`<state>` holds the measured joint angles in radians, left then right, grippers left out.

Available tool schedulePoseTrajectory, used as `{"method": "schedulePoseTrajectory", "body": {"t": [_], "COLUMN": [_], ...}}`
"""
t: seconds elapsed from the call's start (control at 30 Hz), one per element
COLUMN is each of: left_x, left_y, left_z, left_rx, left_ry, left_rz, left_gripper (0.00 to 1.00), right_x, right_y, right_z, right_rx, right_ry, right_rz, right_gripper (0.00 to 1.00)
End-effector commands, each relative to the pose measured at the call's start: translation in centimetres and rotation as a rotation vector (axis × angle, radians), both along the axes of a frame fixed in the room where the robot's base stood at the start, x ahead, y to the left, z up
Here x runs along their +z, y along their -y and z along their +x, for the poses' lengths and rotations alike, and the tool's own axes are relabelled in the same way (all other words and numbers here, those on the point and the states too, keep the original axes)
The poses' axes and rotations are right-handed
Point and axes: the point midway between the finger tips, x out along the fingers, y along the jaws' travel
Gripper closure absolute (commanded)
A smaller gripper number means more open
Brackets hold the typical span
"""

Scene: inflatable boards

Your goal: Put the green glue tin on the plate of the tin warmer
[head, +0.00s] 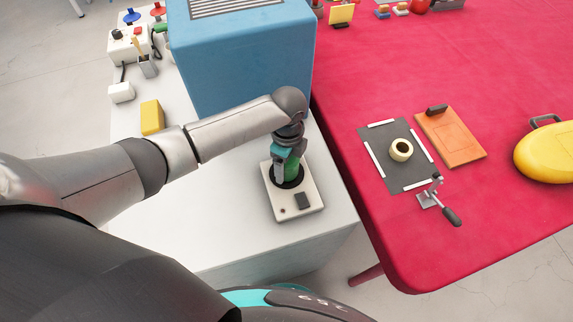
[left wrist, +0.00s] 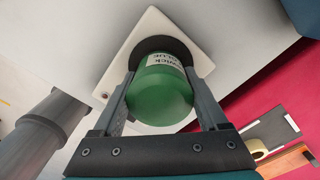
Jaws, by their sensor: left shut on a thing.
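The green glue tin (head: 292,168) is upright at the round dark plate (head: 287,184) of the tin warmer. The tin warmer (head: 310,206) is a cream box with a dark switch, on the white table. My left gripper (head: 285,172) comes down from above and is shut on the tin. In the left wrist view the green tin (left wrist: 160,92) shows between the two fingers, with part of a white label. The dark plate (left wrist: 180,46) shows behind the tin there; whether the tin's base touches it I cannot tell. My right gripper is not in view.
A large blue box (head: 240,60) stands on the white table (head: 225,225) just behind the warmer. A yellow block (head: 152,117) lies to the left. The red table (head: 450,220) at right holds a grey mat with a tape roll (head: 401,150), a clamp and a yellow object.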

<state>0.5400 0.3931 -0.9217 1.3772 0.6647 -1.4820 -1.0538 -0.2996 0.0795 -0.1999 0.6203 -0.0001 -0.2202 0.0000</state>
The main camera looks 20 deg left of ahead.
Motion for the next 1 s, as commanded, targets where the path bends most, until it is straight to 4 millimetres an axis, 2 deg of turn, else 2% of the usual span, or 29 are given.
{"method": "schedulePoseTrajectory", "body": {"t": [0.43,0.47,0.67,0.9,1.0], "left_x": [-0.74,-0.84,-0.77,-0.7,-0.09], "left_y": [0.03,-0.01,0.0,-0.01,-0.01], "left_z": [0.08,0.01,0.0,0.0,0.04], "left_rx": [0.0,0.0,0.0,0.0,0.0], "left_ry": [0.002,0.0,0.0,0.0,0.001], "left_rz": [-0.001,0.0,0.0,0.0,0.0], "left_gripper": [1.0,0.23,0.01,0.0,0.0], "right_x": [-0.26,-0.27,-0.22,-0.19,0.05], "right_y": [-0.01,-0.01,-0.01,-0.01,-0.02], "right_z": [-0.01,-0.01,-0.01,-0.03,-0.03], "right_rx": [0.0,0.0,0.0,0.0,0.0], "right_ry": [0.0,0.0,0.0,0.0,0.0], "right_rz": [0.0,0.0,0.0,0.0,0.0], "right_gripper": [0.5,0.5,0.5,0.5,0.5]}}
